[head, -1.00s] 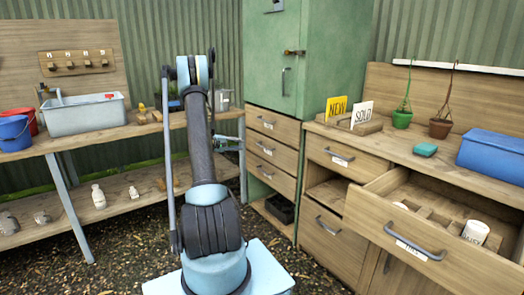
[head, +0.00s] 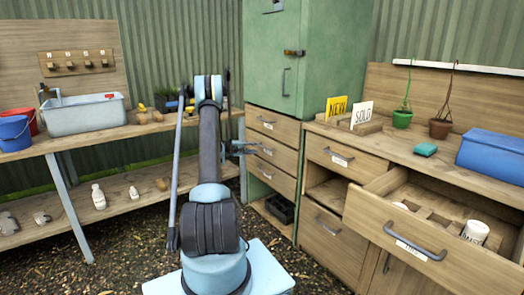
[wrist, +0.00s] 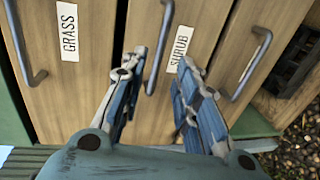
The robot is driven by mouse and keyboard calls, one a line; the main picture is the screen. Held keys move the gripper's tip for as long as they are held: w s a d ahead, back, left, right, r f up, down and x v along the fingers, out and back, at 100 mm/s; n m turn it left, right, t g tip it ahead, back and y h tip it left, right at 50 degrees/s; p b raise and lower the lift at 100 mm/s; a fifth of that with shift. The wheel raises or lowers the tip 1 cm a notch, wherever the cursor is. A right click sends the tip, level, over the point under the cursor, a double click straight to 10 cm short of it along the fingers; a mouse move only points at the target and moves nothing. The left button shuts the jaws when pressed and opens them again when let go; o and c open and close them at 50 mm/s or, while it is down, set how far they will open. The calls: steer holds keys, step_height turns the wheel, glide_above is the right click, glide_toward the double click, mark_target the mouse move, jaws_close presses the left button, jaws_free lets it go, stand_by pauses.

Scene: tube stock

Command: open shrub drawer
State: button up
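The shrub drawer (wrist: 150,105) is the middle of three wooden drawers in the green cabinet and is shut; it also shows in the head view (head: 284,179). In the wrist view its white SHRUB label (wrist: 180,50) sits beside its grey bar handle (wrist: 160,48). My gripper (wrist: 165,72) is open, its two blue-grey fingers spread on either side of this handle. The right finger partly covers the end of the label. I cannot tell whether the fingers touch the drawer front. In the head view my gripper (head: 243,148) is small, just left of the cabinet.
The GRASS drawer (wrist: 90,95) is shut on the left in the wrist view, and another shut drawer (wrist: 232,60) is on the right. At the head view's right, a workbench drawer (head: 375,222) stands open. A dark crate (head: 280,208) sits below the cabinet drawers.

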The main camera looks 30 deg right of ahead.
steer(key=x, duration=0.8)
steer(key=shift+a, duration=0.1)
steer(key=shift+c, duration=0.3)
steer(key=shift+a, duration=0.1)
jaws_close()
